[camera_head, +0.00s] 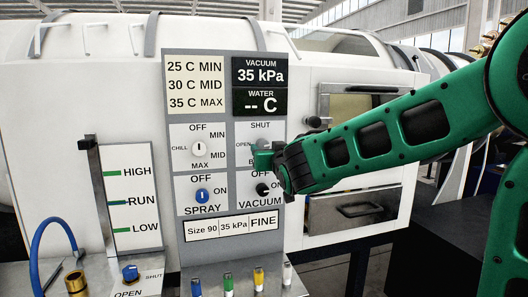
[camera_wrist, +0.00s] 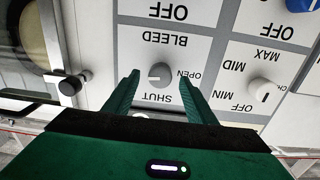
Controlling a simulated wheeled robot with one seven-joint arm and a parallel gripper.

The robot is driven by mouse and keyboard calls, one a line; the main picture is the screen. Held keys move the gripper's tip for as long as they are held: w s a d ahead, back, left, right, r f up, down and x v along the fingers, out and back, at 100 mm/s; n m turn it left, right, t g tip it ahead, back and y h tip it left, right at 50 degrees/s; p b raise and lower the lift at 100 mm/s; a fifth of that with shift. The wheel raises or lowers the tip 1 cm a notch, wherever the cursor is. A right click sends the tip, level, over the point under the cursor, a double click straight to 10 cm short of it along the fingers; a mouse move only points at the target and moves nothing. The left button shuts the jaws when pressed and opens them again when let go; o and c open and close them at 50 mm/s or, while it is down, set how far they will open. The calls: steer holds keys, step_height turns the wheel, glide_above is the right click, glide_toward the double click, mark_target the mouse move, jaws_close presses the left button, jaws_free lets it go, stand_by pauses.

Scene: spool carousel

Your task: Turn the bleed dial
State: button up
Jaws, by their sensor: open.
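The bleed dial (camera_wrist: 160,74) is a small grey knob on a white plate, upside down in the wrist view, with the words SHUT, OPEN and BLEED around it. My gripper (camera_wrist: 161,80) is open, with one green finger on each side of the dial. I cannot tell whether the fingers touch it or exactly which way its mark points.
The chill dial (camera_head: 199,149), blue spray knob (camera_head: 203,196) and black vacuum knob (camera_head: 262,190) sit close around on the same panel. The display (camera_head: 260,87) reads vacuum 35 kPa and water "-- C". A hatch with a black knob (camera_head: 315,122) is to the right.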

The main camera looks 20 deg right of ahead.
steer(key=s, duration=0.8)
steer(key=shift+a, duration=0.1)
steer(key=s+d+f+m+g+h, duration=0.2)
steer(key=s+d+f+g, duration=0.2)
steer(key=s+d+f, duration=0.35)
steer(key=s+d+f+m+g+h, duration=0.1)
steer(key=s+d+f+g, duration=0.35)
steer(key=d+f, duration=0.45)
steer(key=s+f+m+g+y, duration=0.1)
steer(key=s+f+g, duration=0.3)
steer(key=s, duration=0.9)
steer(key=s+d+f+m+g+y, duration=0.1)
steer(key=s+f+g, duration=0.4)
steer(key=s, duration=0.8)
steer(key=shift+s+d+f+m+y, duration=0.2)
steer(key=shift+s+m+y, duration=0.15)
steer(key=shift+y, duration=0.55)
steer(key=shift+g, duration=0.25)
